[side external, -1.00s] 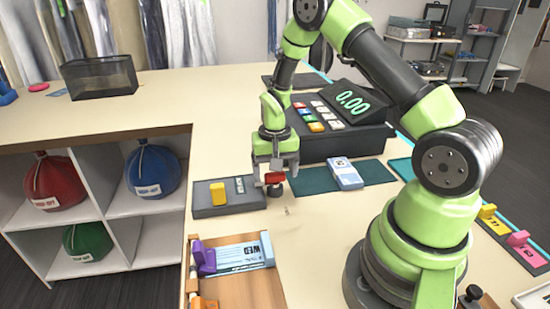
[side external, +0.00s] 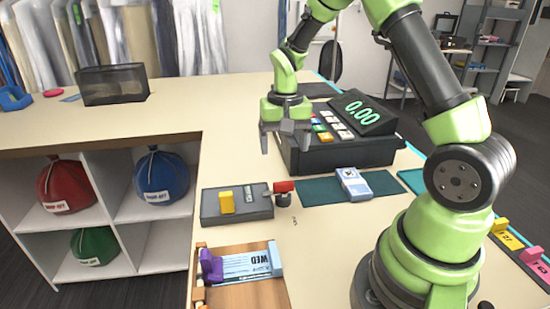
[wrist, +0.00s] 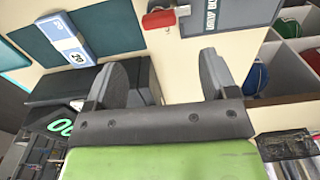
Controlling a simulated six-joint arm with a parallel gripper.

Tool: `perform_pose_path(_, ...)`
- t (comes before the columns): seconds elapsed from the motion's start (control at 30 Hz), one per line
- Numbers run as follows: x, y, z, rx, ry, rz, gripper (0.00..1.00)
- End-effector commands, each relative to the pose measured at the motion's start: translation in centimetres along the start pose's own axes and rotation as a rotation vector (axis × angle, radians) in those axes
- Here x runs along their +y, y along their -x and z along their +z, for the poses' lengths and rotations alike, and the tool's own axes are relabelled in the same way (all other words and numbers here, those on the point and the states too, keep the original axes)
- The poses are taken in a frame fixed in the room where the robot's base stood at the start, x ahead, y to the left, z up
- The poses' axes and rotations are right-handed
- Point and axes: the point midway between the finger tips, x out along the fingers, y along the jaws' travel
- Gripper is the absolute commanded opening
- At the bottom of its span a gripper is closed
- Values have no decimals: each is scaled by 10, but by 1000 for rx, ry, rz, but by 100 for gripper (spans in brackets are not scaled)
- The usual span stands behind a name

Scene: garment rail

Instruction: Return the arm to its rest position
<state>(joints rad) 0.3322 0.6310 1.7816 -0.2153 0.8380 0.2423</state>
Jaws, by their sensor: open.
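My gripper (side external: 286,141) is open and empty in the side view, raised above the counter just left of the cash register (side external: 345,145). In the wrist view its two fingers (wrist: 170,82) stand wide apart with bare counter between them.
A yellow block (side external: 226,202) stands on the grey tray. A black mesh bin (side external: 112,86) stands at the back left.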

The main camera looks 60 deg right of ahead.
Motion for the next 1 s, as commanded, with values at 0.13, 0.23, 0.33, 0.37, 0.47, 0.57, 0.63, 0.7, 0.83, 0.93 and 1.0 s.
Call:
perform_pose_path(0.13,-9,37,15,56,41,-47,79)
perform_pose_path(0.23,-14,72,37,112,89,-101,79)
perform_pose_path(0.33,-16,104,64,167,142,-159,79)
perform_pose_path(0.37,-15,112,73,184,159,-177,79)
perform_pose_path(0.47,-12,136,103,238,214,-239,79)
perform_pose_path(0.57,-5,154,133,290,269,-302,79)
perform_pose_path(0.63,1,162,153,325,307,-346,79)
perform_pose_path(0.7,7,167,171,355,342,-387,79)
perform_pose_path(0.83,17,170,195,398,392,-447,79)
perform_pose_path(0.93,22,170,205,417,415,-475,79)
perform_pose_path(1.0,23,170,209,424,424,-485,79)
